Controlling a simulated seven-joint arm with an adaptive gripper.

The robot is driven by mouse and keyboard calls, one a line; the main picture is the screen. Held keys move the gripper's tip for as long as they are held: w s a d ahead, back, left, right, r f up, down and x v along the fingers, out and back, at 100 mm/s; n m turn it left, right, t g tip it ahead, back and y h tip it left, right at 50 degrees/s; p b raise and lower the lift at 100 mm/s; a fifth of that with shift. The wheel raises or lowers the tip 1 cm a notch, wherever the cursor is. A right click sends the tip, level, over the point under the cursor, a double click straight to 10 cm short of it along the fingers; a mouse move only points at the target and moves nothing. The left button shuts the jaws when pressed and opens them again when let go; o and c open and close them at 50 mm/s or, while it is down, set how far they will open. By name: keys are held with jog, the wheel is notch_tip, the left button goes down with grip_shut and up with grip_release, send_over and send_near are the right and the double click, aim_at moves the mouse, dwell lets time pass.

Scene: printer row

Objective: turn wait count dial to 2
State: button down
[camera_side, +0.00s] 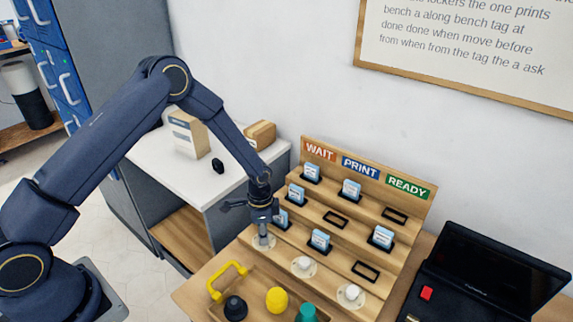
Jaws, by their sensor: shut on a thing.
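The wooden stepped rack (352,222) carries the labels WAIT (320,151), PRINT and READY along its back. Three round white dials sit in its front row. The left dial (263,242), in the WAIT column, is partly covered by my gripper (263,232), which points down and is shut on it. The middle dial (303,265) and the right dial (351,294) are free. The number that the left dial points to cannot be read here.
Several blue-white cards, such as one (320,239), stand in rack slots close to my gripper. A yellow handle (228,281) and yellow, black and green knobs lie in front. A black device (487,275) is at right. A white counter (205,168) with boxes stands behind.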

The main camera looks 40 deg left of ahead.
dwell(0.4)
jog(key=c, duration=0.8)
grip_release()
notch_tip(320, 180, up, 12)
